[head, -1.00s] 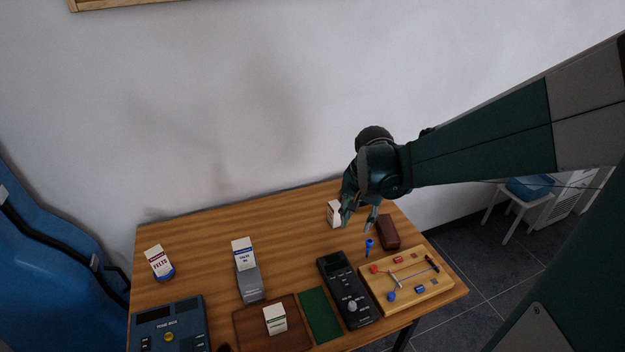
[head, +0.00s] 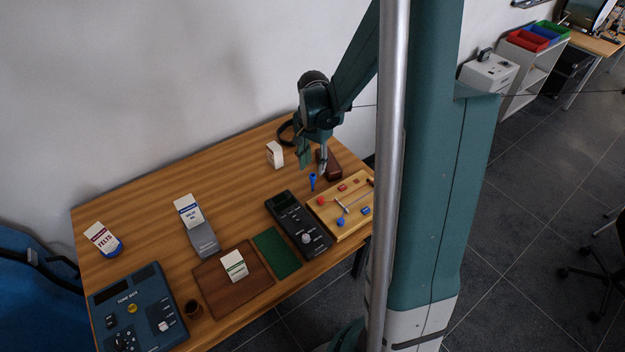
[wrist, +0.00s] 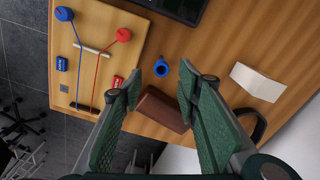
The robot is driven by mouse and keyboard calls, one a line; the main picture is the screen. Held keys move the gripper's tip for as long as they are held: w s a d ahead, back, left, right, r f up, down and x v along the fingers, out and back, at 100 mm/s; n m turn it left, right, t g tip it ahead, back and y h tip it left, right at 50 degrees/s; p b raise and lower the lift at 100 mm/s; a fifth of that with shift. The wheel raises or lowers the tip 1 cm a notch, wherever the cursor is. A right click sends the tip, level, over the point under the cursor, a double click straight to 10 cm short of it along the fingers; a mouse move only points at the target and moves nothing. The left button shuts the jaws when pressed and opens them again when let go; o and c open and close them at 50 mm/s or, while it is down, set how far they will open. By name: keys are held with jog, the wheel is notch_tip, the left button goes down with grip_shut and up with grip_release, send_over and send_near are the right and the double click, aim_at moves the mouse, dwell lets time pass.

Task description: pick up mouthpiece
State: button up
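The mouthpiece looks like the small blue, funnel-shaped piece (head: 312,182) on the wooden table, seemingly upright. In the wrist view this blue piece (wrist: 161,69) shows a round, hollow end and sits just beyond the gap between my fingertips. My gripper (head: 313,167) is open and empty, pointing down just above and behind the piece in the head view. In the wrist view my gripper (wrist: 155,88) has its two green fingers spread wide, one on each side of the piece's line. No contact shows.
A dark red-brown case (head: 333,165) lies close behind the piece, and a white box (head: 275,154) stands to the left. A wooden board with colored parts (head: 327,207) and a black device (head: 298,222) are in front. The table's left middle (head: 150,200) is clear.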

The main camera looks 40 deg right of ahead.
aim_at(312, 175)
dwell(0.3)
jog(key=shift+f, duration=1.25)
jog(key=shift+f, duration=0.1)
jog(key=shift+w+f+b, duration=0.1)
jog(key=shift+f+b, duration=0.45)
jog(key=shift+f, duration=1.95)
jog(key=shift+a, duration=0.1)
jog(key=c, duration=0.9)
